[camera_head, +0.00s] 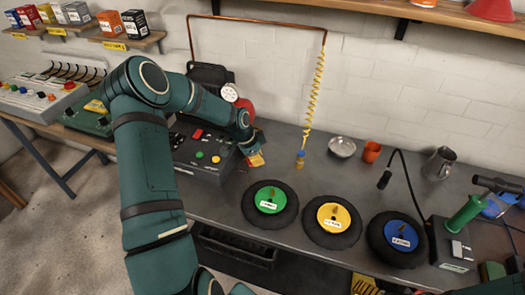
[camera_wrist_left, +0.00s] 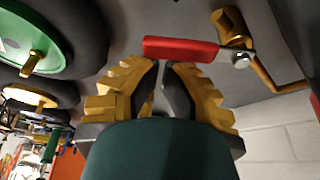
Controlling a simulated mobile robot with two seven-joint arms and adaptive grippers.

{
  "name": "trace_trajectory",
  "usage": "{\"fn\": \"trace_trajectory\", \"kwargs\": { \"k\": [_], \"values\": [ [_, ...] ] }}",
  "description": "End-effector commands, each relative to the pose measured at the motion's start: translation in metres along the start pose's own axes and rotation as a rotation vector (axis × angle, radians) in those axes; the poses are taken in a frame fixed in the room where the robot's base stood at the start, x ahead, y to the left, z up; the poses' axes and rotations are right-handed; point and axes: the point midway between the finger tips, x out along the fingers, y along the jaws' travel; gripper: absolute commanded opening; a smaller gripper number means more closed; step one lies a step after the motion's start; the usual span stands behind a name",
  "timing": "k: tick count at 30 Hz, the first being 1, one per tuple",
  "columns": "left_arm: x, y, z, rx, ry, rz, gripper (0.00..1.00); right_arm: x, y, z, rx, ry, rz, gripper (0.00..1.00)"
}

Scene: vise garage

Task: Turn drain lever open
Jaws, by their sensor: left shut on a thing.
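The drain lever (camera_wrist_left: 180,49) is a red flat handle beside a brass valve body (camera_wrist_left: 231,27) with a silver nut, in the left wrist view. A bent copper pipe leads off to the right. My left gripper (camera_wrist_left: 163,65) has its yellow-backed fingers nearly together, with the dark pads at the lever's near edge. It is shut on the lever, though the contact itself is hard to see. In the head view the left gripper (camera_head: 257,160) is low over the bench, right of the dark control box. The lever cannot be made out there.
A green wheel (camera_head: 270,203), a yellow wheel (camera_head: 332,222) and a blue wheel (camera_head: 397,239) lie along the bench front. A coiled yellow hose (camera_head: 317,90) hangs behind. A metal bowl (camera_head: 342,147) and orange cup (camera_head: 371,152) stand farther back. The control box (camera_head: 203,163) is close to my left gripper.

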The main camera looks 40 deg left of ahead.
Motion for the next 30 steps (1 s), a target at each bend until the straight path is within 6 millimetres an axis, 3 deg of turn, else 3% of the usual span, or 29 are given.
{"fn": "trace_trajectory", "kwargs": {
  "k": [16,30],
  "values": [
    [-0.010,0.006,0.028,0.410,-0.001,0.143,0.00,-0.017,-0.006,-0.009,0.005,0.019,0.002,0.93],
    [-0.012,0.006,0.036,0.404,-0.001,0.141,0.00,-0.019,-0.007,-0.009,0.006,0.021,0.002,0.93]
  ]
}}
